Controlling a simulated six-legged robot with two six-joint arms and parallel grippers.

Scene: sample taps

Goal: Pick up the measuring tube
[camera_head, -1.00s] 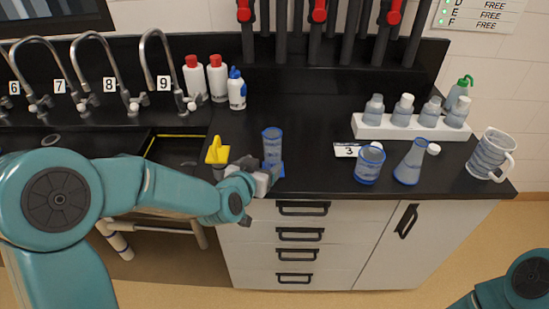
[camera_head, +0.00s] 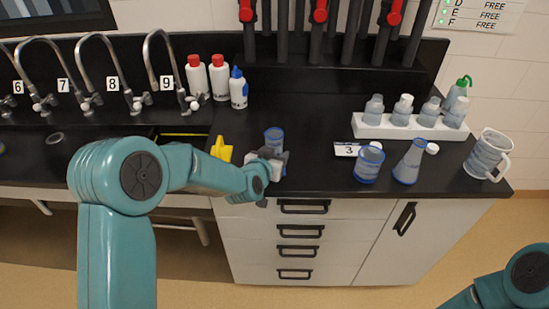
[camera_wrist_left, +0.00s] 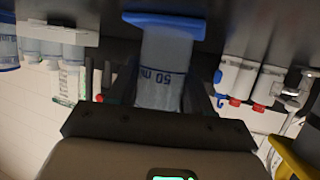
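The measuring tube (camera_head: 274,138) is a clear, blue-rimmed cylinder, upright on the black bench near its front edge. My left gripper (camera_head: 278,161) is at its lower part and hides its foot in the head view. In the left wrist view, the tube (camera_wrist_left: 162,68) appears inverted, with a blue base at the top and a "50 ml" mark. Dark fingers of the left gripper (camera_wrist_left: 163,88) stand on either side of it, seemingly with narrow gaps. My right gripper is out of view; only part of that arm shows at lower right.
A yellow object (camera_head: 221,149) stands close left of the tube. White bottles (camera_head: 219,77) are behind it. A beaker (camera_head: 369,164), a flask (camera_head: 411,162) and a jug (camera_head: 488,154) stand to the right.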

